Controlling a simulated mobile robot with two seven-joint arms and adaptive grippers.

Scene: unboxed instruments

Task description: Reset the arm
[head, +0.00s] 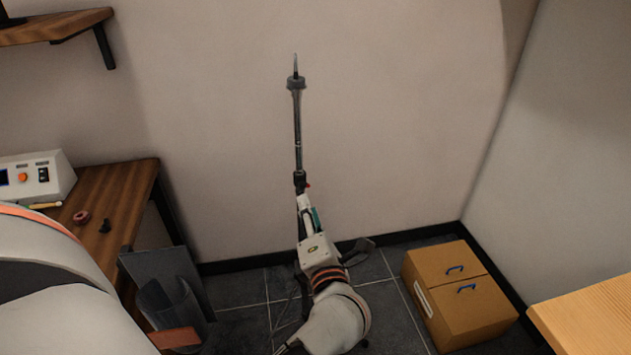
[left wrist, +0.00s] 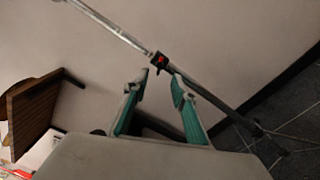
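My left gripper (head: 306,203) points up and away from me in the middle of the head view, with pale fingers and teal pads. In the left wrist view its two fingertips (left wrist: 157,86) stand apart with nothing held between them. A thin dark stand with a tall pole (head: 298,135) rises behind the gripper, topped by a collar and a pointed tip. In the left wrist view the pole (left wrist: 205,93) runs diagonally just beyond the fingertips, with a black and red clamp (left wrist: 159,61). My right gripper is not in view.
A wooden table (head: 128,192) at the left carries a white control box (head: 38,178) and a red ring (head: 81,217). A grey bin (head: 172,300) stands beside it. A cardboard box (head: 440,265) with blue handles sits on the right floor. A light wooden tabletop (head: 595,315) fills the lower right.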

